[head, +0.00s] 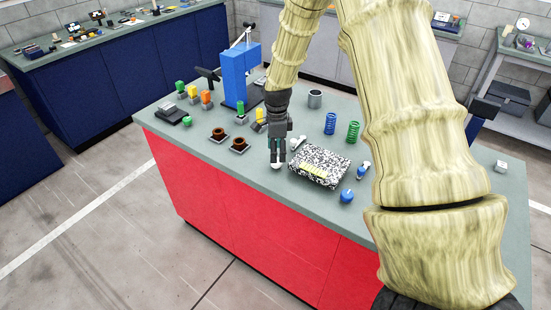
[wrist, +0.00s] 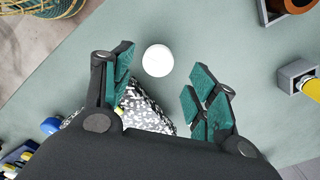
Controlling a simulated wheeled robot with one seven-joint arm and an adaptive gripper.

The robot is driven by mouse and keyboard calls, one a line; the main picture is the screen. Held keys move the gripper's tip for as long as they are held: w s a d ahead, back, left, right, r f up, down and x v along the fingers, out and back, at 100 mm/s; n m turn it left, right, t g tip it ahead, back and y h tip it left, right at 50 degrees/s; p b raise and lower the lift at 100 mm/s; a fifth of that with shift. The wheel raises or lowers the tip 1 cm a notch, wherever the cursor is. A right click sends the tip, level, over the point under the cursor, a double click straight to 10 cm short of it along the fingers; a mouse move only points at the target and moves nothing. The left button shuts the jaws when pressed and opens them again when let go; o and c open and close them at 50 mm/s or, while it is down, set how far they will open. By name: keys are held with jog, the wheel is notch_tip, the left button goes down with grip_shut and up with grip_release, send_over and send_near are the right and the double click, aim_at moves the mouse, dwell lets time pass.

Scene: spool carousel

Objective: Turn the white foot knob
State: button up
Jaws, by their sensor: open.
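The white foot knob (head: 276,166) is by the left corner of the black-and-white speckled slab (head: 318,163) on the workbench. In the wrist view the knob (wrist: 157,60) shows as a plain white disc, just ahead of the gap between my fingers. My gripper (head: 278,153) points down right above the knob, with its fingers apart and nothing between them that I can confirm. The green finger pads (wrist: 163,82) also show in the wrist view. Part of the slab (wrist: 146,104) shows between the fingers there. I cannot tell whether the fingers touch the knob.
A blue knob (head: 347,196) is at the slab's front corner. Blue (head: 330,123) and green (head: 353,131) springs stand behind it. Brown cups (head: 239,144) stand to the left, near a blue upright machine (head: 236,76). The bench's front edge is close to the knob.

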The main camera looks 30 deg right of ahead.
aim_at(277, 164)
jog(key=f, duration=0.1)
jog(key=f+p, duration=0.1)
jog(key=shift+s+a+f, duration=0.1)
jog(key=shift+s+f, duration=0.1)
jog(key=shift+f, duration=0.15)
jog(key=shift+w+f, duration=0.1)
jog(key=shift+f, duration=1.05)
jog(key=shift+c, duration=0.3)
jog(key=c, duration=1)
